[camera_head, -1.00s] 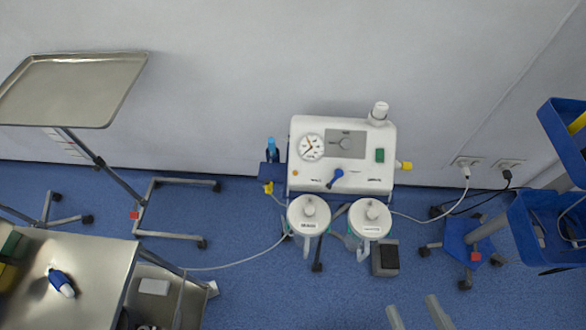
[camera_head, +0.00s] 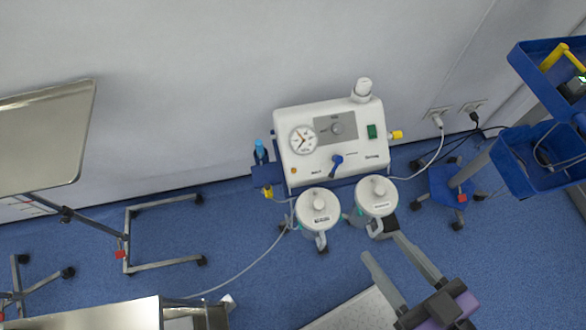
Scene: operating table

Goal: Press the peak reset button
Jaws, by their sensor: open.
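The white suction unit (camera_head: 331,141) stands against the wall at the middle of the view. Its front has a round dial gauge (camera_head: 303,139), a grey panel with a knob (camera_head: 337,129), a green switch (camera_head: 372,131) and a blue lever (camera_head: 336,162). A small orange button (camera_head: 294,171) sits at the panel's lower left; the printed labels are too small to read, so I cannot confirm which control is peak reset. My gripper (camera_head: 381,246) is open and empty. In the picture it lies below and right of the unit, apart from its panel.
Two lidded jars (camera_head: 318,204) (camera_head: 376,193) stand in front of the unit. A hose runs left across the floor. A steel tray stand (camera_head: 45,140) and a steel table (camera_head: 95,316) are at left. A trolley with blue bins (camera_head: 535,165) is at right.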

